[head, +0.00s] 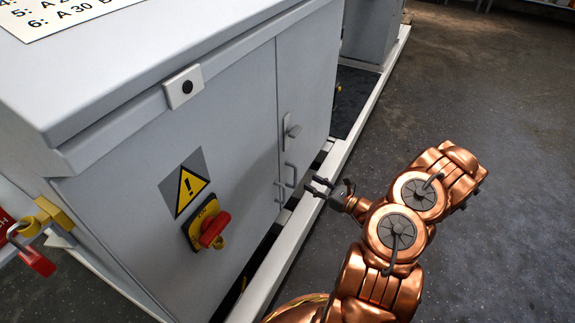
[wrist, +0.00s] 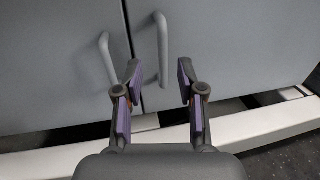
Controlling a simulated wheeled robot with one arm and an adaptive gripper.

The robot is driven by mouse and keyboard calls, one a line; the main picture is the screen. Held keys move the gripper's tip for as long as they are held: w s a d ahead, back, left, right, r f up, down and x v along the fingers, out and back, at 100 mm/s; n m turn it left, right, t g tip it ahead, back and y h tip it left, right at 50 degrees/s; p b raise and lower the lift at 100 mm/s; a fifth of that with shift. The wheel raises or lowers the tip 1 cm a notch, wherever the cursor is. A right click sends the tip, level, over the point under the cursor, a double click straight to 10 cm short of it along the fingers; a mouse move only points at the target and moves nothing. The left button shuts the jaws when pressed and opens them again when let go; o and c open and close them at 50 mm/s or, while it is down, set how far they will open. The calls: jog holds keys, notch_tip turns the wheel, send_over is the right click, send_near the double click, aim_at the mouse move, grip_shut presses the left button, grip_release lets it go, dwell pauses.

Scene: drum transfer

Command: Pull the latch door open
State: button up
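The grey cabinet has two door panels that meet at a vertical seam. The right door (head: 308,84) carries a grey latch (head: 292,131) and, below it, a bar handle (head: 290,175). In the wrist view this right handle (wrist: 162,48) stands upright just beyond my fingertips, roughly between their lines. A second bar handle (wrist: 107,58) is on the left door, left of the seam, partly behind my left finger. My gripper (head: 322,188) is open and empty in front of the lower cabinet; in the wrist view its fingers (wrist: 158,84) are apart. I see no contact with either handle.
A red and yellow rotary switch (head: 212,230) sticks out of the left door. A red padlock (head: 36,260) hangs at the cabinet's left side. A white rail (head: 290,235) runs along the cabinet's foot. The dark floor (head: 500,240) to the right is clear.

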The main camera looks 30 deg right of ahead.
jog(key=b, duration=0.2)
send_over(295, 187)
jog(key=shift+w+d, duration=0.25)
jog(key=shift+w, duration=0.05)
jog(key=shift+c, duration=0.3)
grip_shut()
dwell(0.4)
